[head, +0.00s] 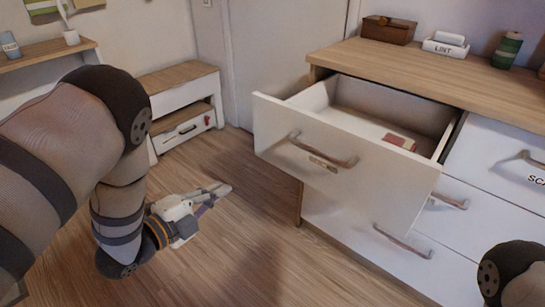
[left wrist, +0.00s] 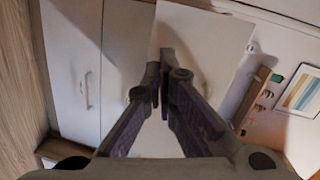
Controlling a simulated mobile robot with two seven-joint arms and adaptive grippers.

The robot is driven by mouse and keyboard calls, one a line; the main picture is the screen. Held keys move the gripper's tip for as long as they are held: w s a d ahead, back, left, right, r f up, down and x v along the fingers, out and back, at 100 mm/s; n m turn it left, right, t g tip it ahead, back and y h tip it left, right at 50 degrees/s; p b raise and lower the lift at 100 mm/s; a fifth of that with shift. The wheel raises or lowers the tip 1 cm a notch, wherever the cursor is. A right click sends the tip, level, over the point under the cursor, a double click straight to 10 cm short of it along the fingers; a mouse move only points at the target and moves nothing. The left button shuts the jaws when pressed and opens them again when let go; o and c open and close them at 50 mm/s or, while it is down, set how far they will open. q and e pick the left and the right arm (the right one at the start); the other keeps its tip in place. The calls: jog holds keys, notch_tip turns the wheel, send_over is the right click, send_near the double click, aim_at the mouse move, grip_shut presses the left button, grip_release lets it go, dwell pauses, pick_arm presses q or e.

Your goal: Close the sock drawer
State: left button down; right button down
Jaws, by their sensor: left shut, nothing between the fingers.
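An open white drawer (head: 345,165) sticks out from the top left of a dresser in the head view. Its front has a metal bar handle (head: 323,150) with a small label, too small to read. Inside lies a small red and cream item (head: 399,141); no socks can be made out. My left gripper (head: 222,190) is shut and empty, low over the floor to the left of the drawer and apart from it. Its closed fingers also show in the left wrist view (left wrist: 166,60). Part of my right arm shows at the bottom right, but its gripper is out of view.
The wooden dresser top (head: 420,68) holds a brown box (head: 388,29), a label block (head: 449,46) and a green spool (head: 507,50). Other dresser drawers (head: 497,165) look closed. A low bench (head: 181,97) stands behind my left arm. Floor is clear before the drawer.

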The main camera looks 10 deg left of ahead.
aim_at(275, 138)
pick_arm(q)
jog(key=w+d+r+m, duration=0.1)
jog(key=w+d, duration=0.1)
jog(key=w, duration=0.2)
jog(key=w+d+r+m+h+b, duration=0.1)
jog(key=w+d, duration=0.2)
jog(key=w, duration=0.2)
jog(key=w+d+r+m+t+h, duration=0.1)
jog(key=w+d+r, duration=0.1)
jog(key=w, duration=0.3)
jog(key=shift+d, duration=0.6)
jog(key=shift+r, duration=0.1)
pick_arm(e)
jog(key=shift+x, duration=1.05)
